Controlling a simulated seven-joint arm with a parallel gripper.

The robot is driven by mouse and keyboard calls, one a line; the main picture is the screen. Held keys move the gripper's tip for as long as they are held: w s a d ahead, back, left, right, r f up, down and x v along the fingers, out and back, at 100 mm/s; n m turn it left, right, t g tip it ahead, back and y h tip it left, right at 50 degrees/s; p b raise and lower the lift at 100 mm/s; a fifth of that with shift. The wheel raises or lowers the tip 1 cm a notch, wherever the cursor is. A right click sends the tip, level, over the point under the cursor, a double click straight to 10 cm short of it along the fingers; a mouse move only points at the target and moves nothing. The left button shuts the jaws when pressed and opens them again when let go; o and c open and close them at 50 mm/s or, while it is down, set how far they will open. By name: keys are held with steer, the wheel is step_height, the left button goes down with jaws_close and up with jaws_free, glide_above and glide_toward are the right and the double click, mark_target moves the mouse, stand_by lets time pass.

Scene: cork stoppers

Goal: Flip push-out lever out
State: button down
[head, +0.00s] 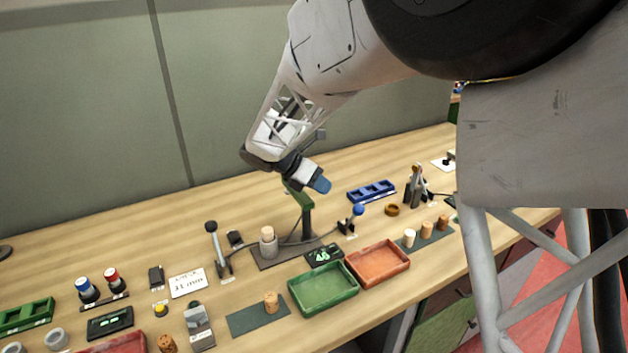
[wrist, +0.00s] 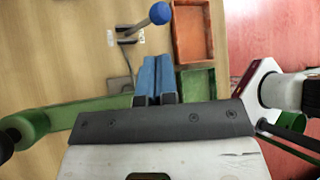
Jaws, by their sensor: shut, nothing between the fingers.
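A lever with a blue ball knob (head: 358,210) stands on the table at the right end of a dark base plate, with small white labels at its foot. In the wrist view its blue ball (wrist: 160,13) is at the top, beyond my fingertips, and its dark rod slants to the left. My gripper (head: 321,186) is shut and empty, its blue fingers (wrist: 157,68) together. It is above and left of the knob in the head view, apart from it. Another lever with a black knob (head: 211,227) stands to the left. I cannot read which label marks push-out.
A green post fixture (head: 306,216) stands just under my gripper, beside a pale cylinder with a cork (head: 268,235). A green tray (head: 325,290) and an orange tray (head: 378,263) lie in front. A blue rack (head: 371,191) is behind right.

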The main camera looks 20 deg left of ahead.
mark_target(354, 209)
steer(key=x, duration=0.9)
steer(key=shift+w+d+f, duration=0.1)
steer(key=shift+d+f, duration=0.1)
steer(key=shift+s+d+f, duration=0.4)
steer(key=shift+s+d, duration=0.25)
steer(key=shift+s, duration=0.05)
steer(key=shift+w, duration=0.1)
steer(key=shift+w+a+r, duration=0.25)
steer(key=shift+w+a, duration=0.15)
steer(key=shift+a, duration=0.1)
stand_by(0.4)
steer(key=shift+a+r, duration=0.1)
